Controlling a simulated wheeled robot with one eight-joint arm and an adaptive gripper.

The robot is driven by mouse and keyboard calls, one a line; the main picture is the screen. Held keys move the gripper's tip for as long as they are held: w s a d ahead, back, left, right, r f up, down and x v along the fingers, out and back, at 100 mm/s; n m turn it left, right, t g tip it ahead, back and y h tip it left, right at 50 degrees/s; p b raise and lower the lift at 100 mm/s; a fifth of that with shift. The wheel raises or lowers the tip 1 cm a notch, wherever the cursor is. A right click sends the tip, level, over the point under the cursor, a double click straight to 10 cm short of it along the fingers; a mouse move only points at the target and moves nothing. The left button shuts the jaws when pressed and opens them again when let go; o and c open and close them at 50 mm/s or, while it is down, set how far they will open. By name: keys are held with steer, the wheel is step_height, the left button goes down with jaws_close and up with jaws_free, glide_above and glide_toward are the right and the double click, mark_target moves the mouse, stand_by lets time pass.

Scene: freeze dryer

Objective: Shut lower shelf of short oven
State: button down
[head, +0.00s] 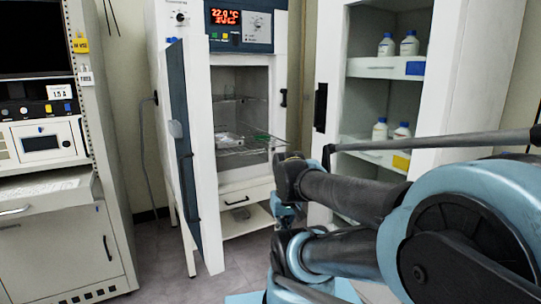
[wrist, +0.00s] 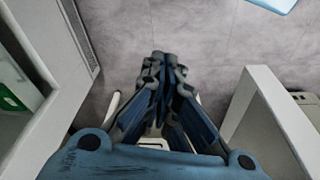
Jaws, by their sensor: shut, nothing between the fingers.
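My arm covers the area right of the shelf's front edge. My gripper (wrist: 163,58) is shut and empty in the wrist view, pointing down over the grey floor. In the head view its fingertips are hidden or too small to make out. The shelf is not clearly visible in the wrist view.
An open white cabinet (head: 335,60) with bottles (head: 386,45) on its shelves stands to the right. An equipment rack (head: 88,160) stands on the left. The floor (head: 170,270) before the oven is clear. Pale panels (wrist: 270,120) flank my gripper in the wrist view.

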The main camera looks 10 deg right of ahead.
steer(key=shift+s+a, duration=0.1)
steer(key=shift+s, duration=0.05)
steer(key=w+r+m+t+y, duration=0.1)
steer(key=w+r+m, duration=0.5)
steer(key=w+m, duration=0.25)
steer(key=w+r+m+t+y, duration=0.1)
steer(key=w+r+m+t, duration=0.1)
steer(key=w+r+m, duration=0.6)
steer(key=w+d+r+m+t+y, duration=0.1)
steer(key=w+d+r+m+t, duration=0.15)
steer(key=w+d+m, duration=0.5)
steer(key=w+d+r+m+t, duration=0.1)
steer(key=w+d+r+m, duration=0.25)
steer(key=w+m, duration=0.7)
steer(key=w+a+f+n, duration=0.2)
steer(key=w+f, duration=0.5)
steer(key=w, duration=0.5)
steer(key=shift+w+a+f, duration=0.3)
steer(key=shift+w+f, duration=0.1)
